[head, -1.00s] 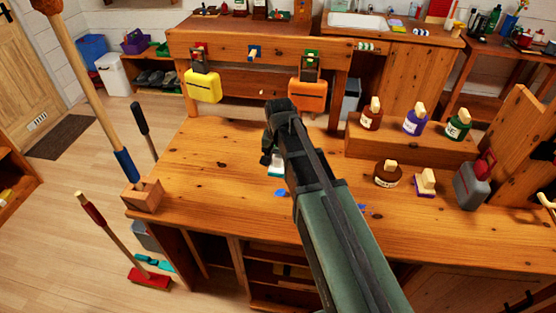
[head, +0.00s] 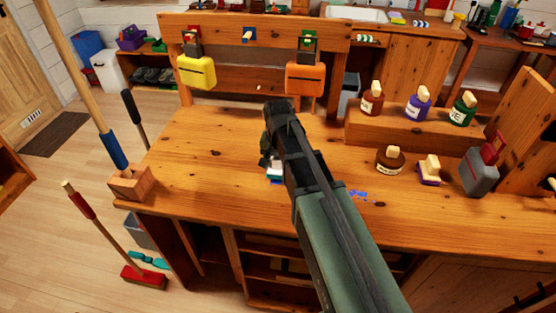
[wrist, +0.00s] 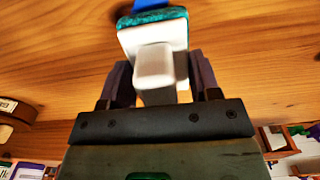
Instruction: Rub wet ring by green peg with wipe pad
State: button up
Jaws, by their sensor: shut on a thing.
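My gripper (wrist: 158,82) is shut on the white handle of the wipe pad (wrist: 153,35), which has a teal underside. In the head view the pad (head: 274,171) is low over the bench top, partly behind my arm. A blue patch (wrist: 150,3) shows at the pad's far edge in the wrist view; the pad seems to cover part of it. More blue marks (head: 358,195) lie on the bench right of my arm. The green peg (head: 311,37) is on the back rail, with an orange bag hanging below it. I cannot make out a wet ring beside it.
A yellow bag (head: 196,72) hangs further left on the rail. The bench's left part is clear.

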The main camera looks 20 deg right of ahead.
jog(key=shift+s+f, duration=0.1)
jog(key=shift+f, duration=0.4)
jog(key=shift+s+a+r, duration=0.2)
jog(key=shift+s+a, duration=0.2)
jog(key=shift+s, duration=0.4)
jog(key=shift+s+a, duration=0.4)
jog(key=shift+s, duration=0.4)
jog(key=shift+s+a, duration=0.45)
jog(key=shift+s, duration=0.4)
jog(key=shift+s+a, duration=0.4)
jog(key=shift+s, duration=0.4)
jog(key=shift+w+d, duration=0.5)
jog(key=shift+w, duration=0.6)
jog(key=shift+w+d, duration=0.55)
jog(key=shift+w, duration=0.5)
jog(key=shift+w+d, duration=0.5)
jog(key=shift+w, duration=0.6)
jog(key=shift+w+d+r+p, duration=0.15)
jog(key=shift+w+r+p, duration=0.1)
jog(key=shift+p, duration=0.1)
notch_tip(320, 180, up, 7)
jog(key=p, duration=0.7)
jog(key=shift+s, duration=0.15)
jog(key=shift+f, duration=0.15)
notch_tip(320, 180, down, 6)
jog(key=b, duration=0.6)
